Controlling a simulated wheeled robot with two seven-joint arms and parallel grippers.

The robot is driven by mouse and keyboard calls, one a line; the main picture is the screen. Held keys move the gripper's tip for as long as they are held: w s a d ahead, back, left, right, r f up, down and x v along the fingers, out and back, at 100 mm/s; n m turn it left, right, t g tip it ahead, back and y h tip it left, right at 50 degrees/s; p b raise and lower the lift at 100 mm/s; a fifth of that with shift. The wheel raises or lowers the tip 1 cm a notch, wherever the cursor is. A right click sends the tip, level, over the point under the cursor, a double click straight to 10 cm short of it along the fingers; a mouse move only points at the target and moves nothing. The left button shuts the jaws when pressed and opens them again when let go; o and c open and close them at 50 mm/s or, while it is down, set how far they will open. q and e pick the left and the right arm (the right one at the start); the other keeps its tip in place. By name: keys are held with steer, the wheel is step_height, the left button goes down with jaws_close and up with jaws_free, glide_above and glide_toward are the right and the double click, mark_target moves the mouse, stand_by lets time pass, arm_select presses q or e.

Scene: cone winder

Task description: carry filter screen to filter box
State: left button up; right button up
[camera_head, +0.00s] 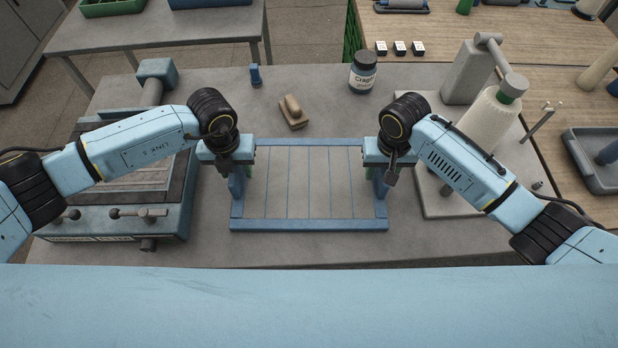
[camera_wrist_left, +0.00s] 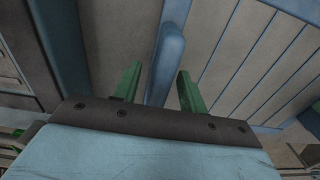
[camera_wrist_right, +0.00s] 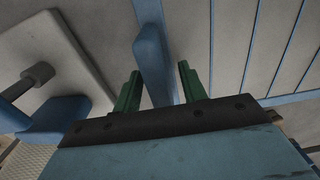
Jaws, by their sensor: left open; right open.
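The filter screen (camera_head: 310,225) is a flat blue rectangular frame with thin blue bars, lying on the grey table. My left gripper (camera_head: 236,184) is at its left side, open. In the left wrist view, a blue handle (camera_wrist_left: 168,58) of the screen stands between the two green fingers. My right gripper (camera_head: 382,184) is at the screen's right side, open. In the right wrist view, the other blue handle (camera_wrist_right: 152,58) lies between its green fingers. A blue-grey box (camera_head: 180,215) with knobs on its front, at the left, looks like the filter box; my left arm partly covers it.
A labelled jar (camera_head: 363,74), a tan brush-like block (camera_head: 293,112) and a small blue item (camera_head: 255,76) stand behind the screen. A pale spool (camera_head: 490,118) on a machine base is at the right. The table's front strip is clear.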

arm_select(q)
jaws_close()
arm_select(e)
jaws_close()
arm_select(q)
steer(key=shift+r, duration=0.2)
arm_select(e)
steer(key=shift+r, duration=0.2)
